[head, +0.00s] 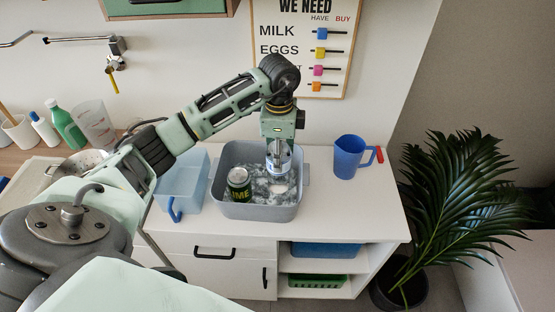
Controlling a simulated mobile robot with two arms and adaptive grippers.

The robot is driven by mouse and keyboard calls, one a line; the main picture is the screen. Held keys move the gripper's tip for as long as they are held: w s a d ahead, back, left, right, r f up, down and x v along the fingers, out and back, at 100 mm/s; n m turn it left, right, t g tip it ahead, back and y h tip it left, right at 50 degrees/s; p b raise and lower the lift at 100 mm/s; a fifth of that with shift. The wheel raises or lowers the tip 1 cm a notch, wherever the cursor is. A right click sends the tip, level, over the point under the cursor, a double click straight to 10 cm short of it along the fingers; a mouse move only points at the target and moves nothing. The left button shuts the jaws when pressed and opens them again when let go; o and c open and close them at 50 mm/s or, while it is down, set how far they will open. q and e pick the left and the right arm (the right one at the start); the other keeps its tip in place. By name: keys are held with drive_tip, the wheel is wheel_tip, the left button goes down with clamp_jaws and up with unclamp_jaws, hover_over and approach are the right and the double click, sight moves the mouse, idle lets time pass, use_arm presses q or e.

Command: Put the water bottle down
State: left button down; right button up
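My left gripper (278,147) points straight down over the grey tub (258,212). It appears shut on the water bottle (278,162), a small clear bottle with blue on it. The bottle is upright inside the tub's outline, towards its right side. Its lower end is hard to make out against the ice, so I cannot tell whether it touches. A dark green can marked LIME (239,185) stands in the ice at the tub's left. My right gripper is not in view.
A translucent blue container (181,180) stands left of the tub. The white counter (350,215) is clear at the front right. A potted palm (450,215) stands beyond its right end.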

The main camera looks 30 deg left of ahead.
use_arm(q)
wheel_tip(320, 180, down, 3)
drive_tip(key=shift+f+p, duration=0.2)
drive_tip(key=shift+p, duration=0.15)
drive_tip(key=shift+f, duration=0.1)
drive_tip(key=c, duration=0.8)
unclamp_jaws()
drive_tip(key=shift+c, duration=0.2)
wheel_tip(320, 180, up, 11)
drive_tip(key=shift+r+b, duration=0.1)
drive_tip(key=shift+b, duration=1.15)
drive_tip(key=shift+r, duration=0.5)
drive_tip(key=shift+r, duration=0.1)
